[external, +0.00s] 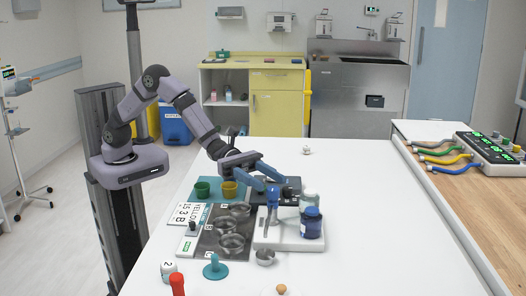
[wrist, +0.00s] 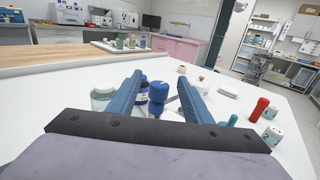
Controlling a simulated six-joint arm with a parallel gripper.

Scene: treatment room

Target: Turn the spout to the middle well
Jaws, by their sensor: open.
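A white stand (external: 290,236) on the table carries an upright blue knob (external: 272,196) and a dark blue jar (external: 311,224). Left of it is a dark panel with three round metal wells; the middle well (external: 231,225) lies between the other two. My gripper (external: 274,184) is open, with its blue fingers at the top of the knob. In the wrist view the blue knob (wrist: 157,92) stands between the spread fingers (wrist: 159,74), with visible gaps on either side. I cannot tell which part is the spout or which well it faces.
Green (external: 202,189) and yellow (external: 229,189) cups stand behind the wells. A small metal cup (external: 265,257), a teal piece (external: 215,268), a red cylinder (external: 177,284) and a white numbered block (external: 168,270) stand nearer.

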